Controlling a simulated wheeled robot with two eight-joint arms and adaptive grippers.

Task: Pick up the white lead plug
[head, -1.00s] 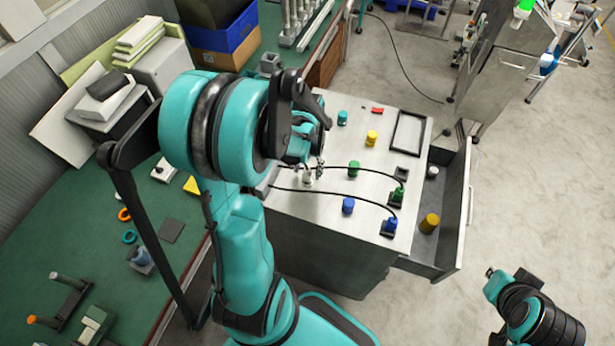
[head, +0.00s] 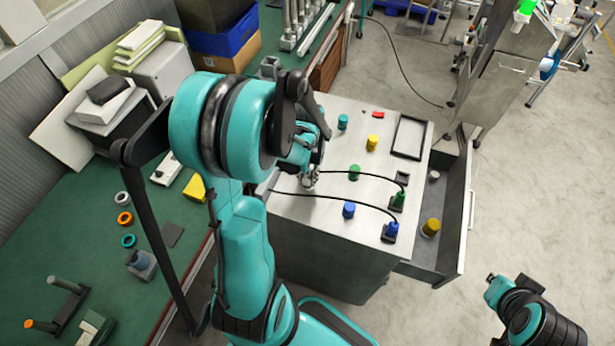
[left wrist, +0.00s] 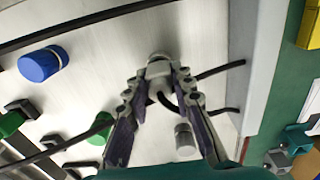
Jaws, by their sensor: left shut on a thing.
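The white lead plug (left wrist: 158,68) sits between the fingertips of my left gripper (left wrist: 160,82) in the left wrist view, low over the metal cabinet top. The gripper is shut on it, and the fingers hide its sides. In the head view my left gripper (head: 311,180) is at the left part of the cabinet top, and my arm mostly hides the plug. A black cable (left wrist: 210,73) shows close beside the plug. My right gripper (head: 491,281) is over the floor at lower right, too small to tell its jaw state.
The cabinet top (head: 320,210) holds a blue cylinder (head: 348,210), a green one (head: 354,173), a yellow one (head: 372,142) and a black frame (head: 409,136). Blue (head: 391,229) and green (head: 398,199) plugs with black cables stand at its right edge. An open drawer (head: 455,215) juts out right.

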